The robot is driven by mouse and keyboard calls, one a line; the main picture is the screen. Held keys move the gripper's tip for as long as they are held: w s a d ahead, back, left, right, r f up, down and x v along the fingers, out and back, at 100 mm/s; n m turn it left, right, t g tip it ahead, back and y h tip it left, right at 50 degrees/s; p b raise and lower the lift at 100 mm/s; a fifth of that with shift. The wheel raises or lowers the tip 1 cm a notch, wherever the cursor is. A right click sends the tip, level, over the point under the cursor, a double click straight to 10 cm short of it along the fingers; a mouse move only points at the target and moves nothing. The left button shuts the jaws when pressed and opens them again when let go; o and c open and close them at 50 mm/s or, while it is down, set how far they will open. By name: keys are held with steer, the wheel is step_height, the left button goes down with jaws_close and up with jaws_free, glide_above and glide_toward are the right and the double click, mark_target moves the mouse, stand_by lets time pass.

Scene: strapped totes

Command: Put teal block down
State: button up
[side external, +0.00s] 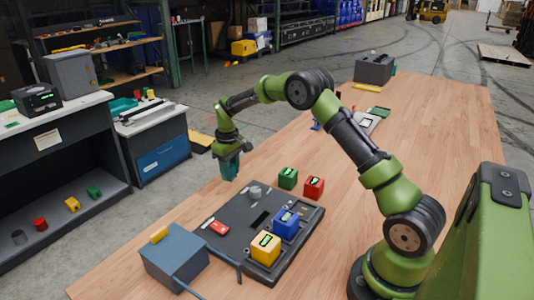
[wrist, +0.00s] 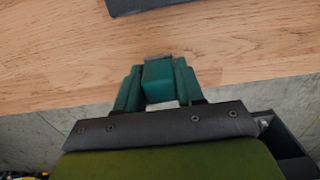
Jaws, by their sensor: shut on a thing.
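The teal block (wrist: 158,80) sits between the two dark teal fingers of my gripper (wrist: 156,88) in the wrist view. My gripper (side external: 229,162) is shut on it and points down. In the side external view the teal block (side external: 231,172) shows at the fingertips, partly hidden by them. It appears held above the far long edge of the wooden table (side external: 430,130), beyond the dark tray (side external: 232,206). The exact height of the block over the wood is hard to tell.
A blue block (side external: 287,224) and a yellow block (side external: 265,248) stand on the tray. A green block (side external: 288,178) and a red block (side external: 314,188) stand just beyond it. A blue-grey box (side external: 174,262) stands at the tray's left. Bare wood lies right of the red block.

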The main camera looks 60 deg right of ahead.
steer(key=shift+f, duration=1.3)
steer(key=shift+f, duration=0.15)
steer(key=o, duration=1)
